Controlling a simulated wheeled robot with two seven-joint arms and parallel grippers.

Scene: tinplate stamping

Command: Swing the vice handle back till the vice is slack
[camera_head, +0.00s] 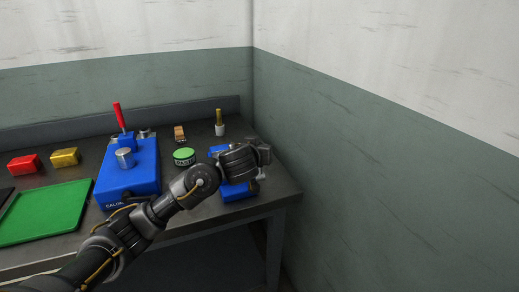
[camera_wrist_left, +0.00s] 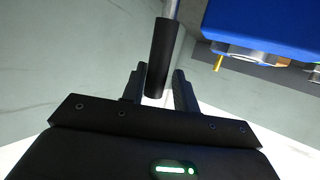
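The blue vice (camera_head: 238,192) stands at the right end of the bench, partly covered by my left arm in the head view. My left gripper (camera_head: 262,157) is over the vice. In the left wrist view, the vice handle's black grip (camera_wrist_left: 162,52) on a thin metal rod runs between the two fingers of my left gripper (camera_wrist_left: 159,76). My right gripper is not in view.
A blue press with a red lever (camera_head: 128,180) stands left of the vice. A green round tin (camera_head: 184,156) sits between them. A green tray (camera_head: 45,212), a red block (camera_head: 24,165) and a yellow block (camera_head: 65,157) lie further left. A wall (camera_head: 370,170) rises at the right.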

